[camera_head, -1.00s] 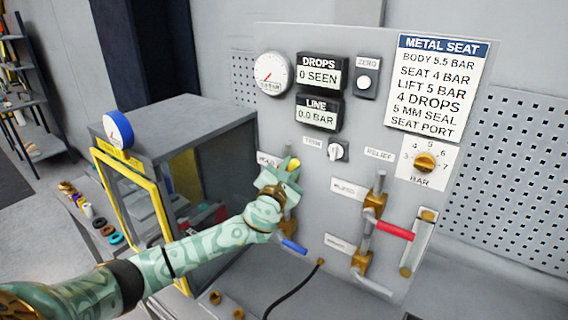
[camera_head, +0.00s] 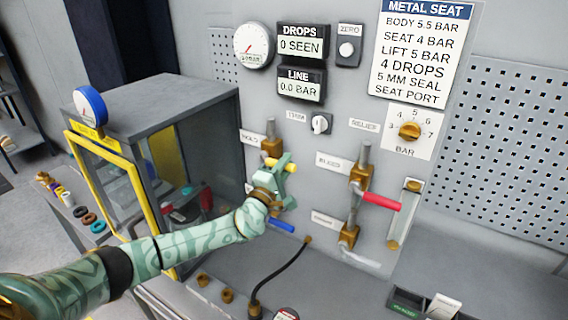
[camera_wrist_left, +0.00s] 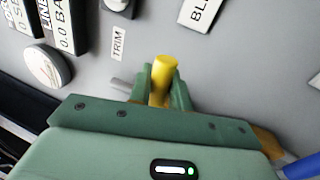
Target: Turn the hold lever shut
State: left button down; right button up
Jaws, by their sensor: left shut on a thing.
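The hold lever has a yellow handle (camera_head: 290,167), which sticks out from a brass valve body (camera_head: 271,146) beside the HOLD label (camera_head: 250,137). My left gripper (camera_head: 284,170) is shut on this handle. In the left wrist view the yellow handle (camera_wrist_left: 162,78) stands between the two green fingers (camera_wrist_left: 160,88), its end showing above them. The gripper hides part of the lever and the pipe below the valve. My right gripper is not in view.
A red lever (camera_head: 381,201) lies to the right and a blue lever (camera_head: 281,225) just below my gripper. The TRIM knob (camera_head: 320,124) is above. A yellow-framed cabinet (camera_head: 190,110) stands left, close to my arm. A black hose (camera_head: 280,272) runs below.

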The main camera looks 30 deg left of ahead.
pick_arm(q)
jog(key=shift+f+m, duration=0.45)
jog(key=shift+m, duration=0.15)
jog(key=shift+f+h, duration=0.1)
jog(key=shift+h, duration=0.3)
jog(key=c, duration=1.3)
grip_release()
jog(key=b+v, duration=0.1)
jog(key=v, duration=1.5)
jog(key=shift+s, duration=0.15)
